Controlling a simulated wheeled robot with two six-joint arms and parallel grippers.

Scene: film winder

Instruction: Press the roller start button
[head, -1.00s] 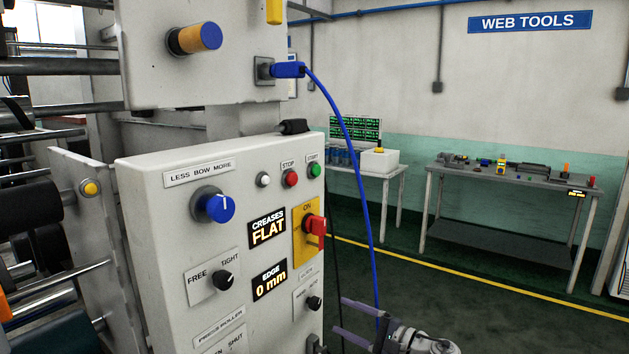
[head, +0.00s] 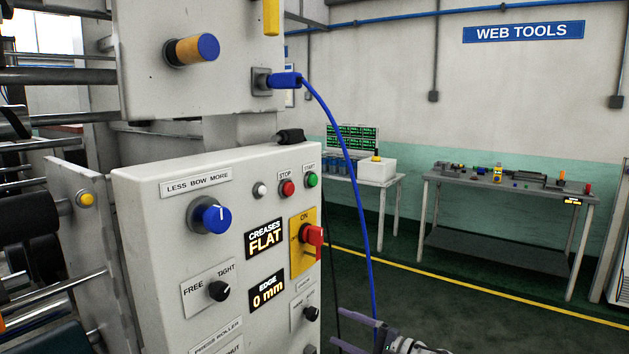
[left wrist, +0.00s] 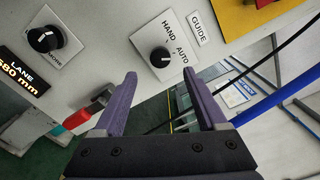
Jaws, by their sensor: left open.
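The green START button (head: 312,180) is on the upper right of the grey control panel (head: 150,240), under its START label. The red STOP button (head: 287,188) and a white button (head: 261,190) are to its left. My left gripper (head: 340,328) is low at the right edge of the panel, open and empty, well below the START button. In the left wrist view its two purple fingers (left wrist: 158,75) are spread beneath the HAND/AUTO guide knob (left wrist: 160,57), with nothing between them. The START button does not show in that view. My right gripper is not in view.
A red switch (head: 313,236) on a yellow plate sticks out below the buttons. A blue cable (head: 352,170) hangs in an arc just right of the panel. A tool bench (head: 505,188) stands farther back, with open floor before it.

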